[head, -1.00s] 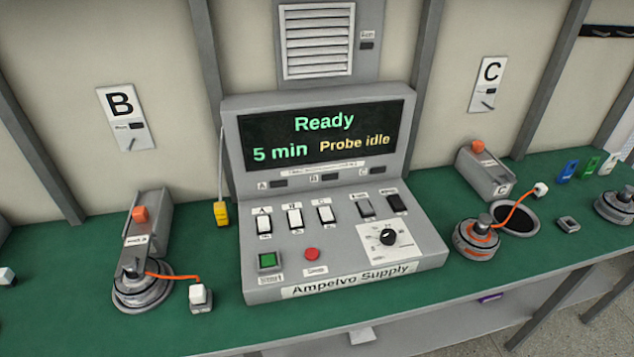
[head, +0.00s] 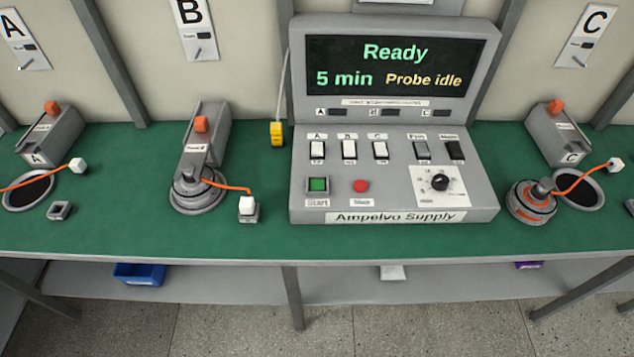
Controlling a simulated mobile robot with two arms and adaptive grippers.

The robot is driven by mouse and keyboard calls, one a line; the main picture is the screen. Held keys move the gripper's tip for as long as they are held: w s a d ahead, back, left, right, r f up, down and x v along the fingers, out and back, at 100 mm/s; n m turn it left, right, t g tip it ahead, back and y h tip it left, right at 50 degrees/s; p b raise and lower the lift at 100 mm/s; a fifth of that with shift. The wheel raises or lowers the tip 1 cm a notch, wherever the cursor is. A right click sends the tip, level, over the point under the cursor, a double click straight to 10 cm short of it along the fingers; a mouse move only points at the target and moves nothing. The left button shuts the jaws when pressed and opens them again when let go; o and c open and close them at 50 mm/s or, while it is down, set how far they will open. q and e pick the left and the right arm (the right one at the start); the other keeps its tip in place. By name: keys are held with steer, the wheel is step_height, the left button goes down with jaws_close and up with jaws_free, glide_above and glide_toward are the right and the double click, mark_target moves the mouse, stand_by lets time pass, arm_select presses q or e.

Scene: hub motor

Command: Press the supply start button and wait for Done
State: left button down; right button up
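The Ampelvo Supply (head: 470,205) stands on the green bench, a grey console with a sloped front panel. Its dark screen (head: 397,66) reads "Ready", "5 min" and "Probe idle". A row of rocker switches, A, B and C (head: 380,149) in white and two darker ones, runs above, with a black dial (head: 439,182) at the right. Neither of my grippers is in view.
Hub motor B (head: 197,195) sits left of the supply, with an orange lead to a white plug (head: 248,205). Another motor (head: 532,203) sits to the right near clamp C (head: 557,135). A yellow probe (head: 277,133) hangs at the console's left. The bench's front strip is clear.

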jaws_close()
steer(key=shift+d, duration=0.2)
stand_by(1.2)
